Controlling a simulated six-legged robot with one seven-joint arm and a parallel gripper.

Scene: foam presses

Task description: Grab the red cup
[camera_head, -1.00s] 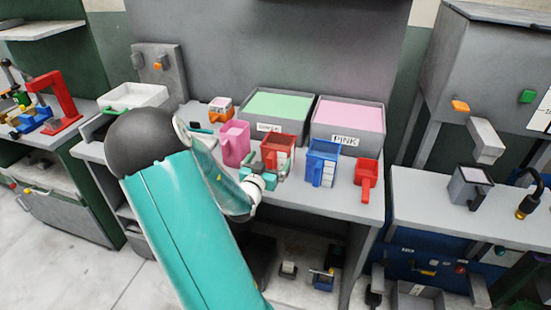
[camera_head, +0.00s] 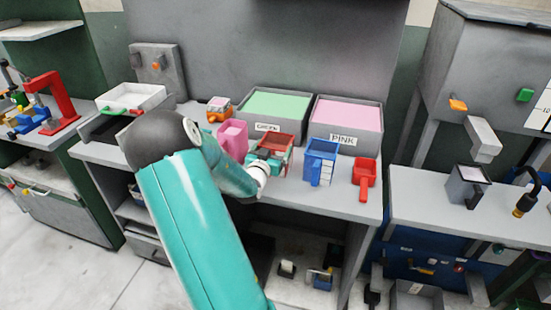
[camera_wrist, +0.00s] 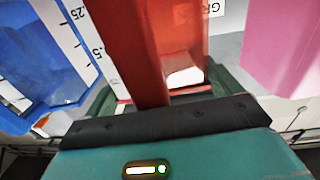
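The larger red cup (camera_head: 280,140) stands on the workbench between a pink jug and a blue measuring cup. My gripper (camera_head: 269,160) is at its near side, with the fingers spread to either side and partly covering it. In the wrist view the red cup (camera_wrist: 184,35) fills the upper middle, its upright handle facing me. The green fingers (camera_wrist: 165,88) stand apart on both sides, with visible gaps to the handle, so my gripper looks open. The fingertips are partly hidden behind the cup. A smaller red cup with a handle (camera_head: 365,173) stands at the right end of the bench.
The pink jug (camera_head: 233,138) stands close on the left and the blue measuring cup (camera_head: 320,160) close on the right. Behind are bins labelled green (camera_head: 242,118) and pink (camera_head: 374,129). A white tray (camera_head: 150,97) sits at the bench's left end.

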